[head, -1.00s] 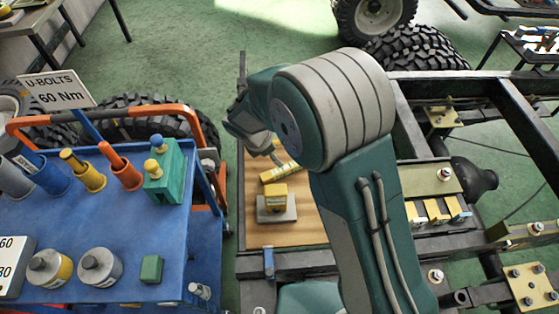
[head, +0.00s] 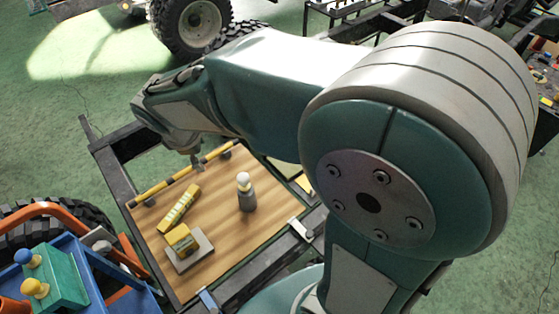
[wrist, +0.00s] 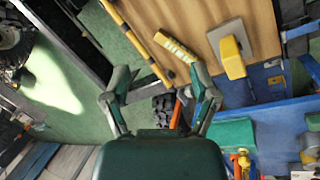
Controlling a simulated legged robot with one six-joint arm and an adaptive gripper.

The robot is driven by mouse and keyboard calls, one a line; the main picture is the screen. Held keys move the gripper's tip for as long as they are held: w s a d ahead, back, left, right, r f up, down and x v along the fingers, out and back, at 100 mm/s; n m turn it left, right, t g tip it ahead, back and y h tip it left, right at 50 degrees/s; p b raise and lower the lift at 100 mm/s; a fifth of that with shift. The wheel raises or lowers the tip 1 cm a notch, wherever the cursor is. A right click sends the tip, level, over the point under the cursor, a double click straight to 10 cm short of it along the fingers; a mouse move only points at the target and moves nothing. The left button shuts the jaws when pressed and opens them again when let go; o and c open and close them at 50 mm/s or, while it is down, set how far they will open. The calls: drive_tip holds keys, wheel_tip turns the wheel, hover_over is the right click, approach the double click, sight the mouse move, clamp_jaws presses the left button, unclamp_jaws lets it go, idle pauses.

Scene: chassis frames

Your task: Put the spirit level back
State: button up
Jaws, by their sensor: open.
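The yellow bar with dark markings, which looks like the spirit level (head: 180,208), lies flat on the wooden board (head: 225,235). It also shows in the wrist view (wrist: 177,46), at the top centre. My gripper (wrist: 160,70) is open, with nothing between its fingers. In the wrist view the yellow bar lies ahead of the fingers, apart from them. In the head view my gripper hangs near the board's striped far edge, partly hidden by my arm.
A yellow block on a grey plate (head: 190,250) and a grey bottle with a pale top (head: 245,192) stand on the board. A yellow-black striped rail (head: 185,176) runs along its far edge. A blue cart (head: 75,265) with a teal holder (head: 55,283) is at left.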

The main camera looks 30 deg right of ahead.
drive_tip(key=s+d+r+m+t+y, duration=0.1)
drive_tip(key=s+d+r+m, duration=0.3)
drive_tip(key=s+m, duration=0.3)
drive_tip(key=s+d+r+m+t, duration=0.1)
drive_tip(key=s+d+r+m, duration=0.2)
drive_tip(key=s+d+m, duration=0.4)
drive_tip(key=shift+s+d+r+t+y, duration=0.2)
drive_tip(key=shift+s+r+t+y, duration=0.15)
drive_tip(key=shift+s, duration=0.45)
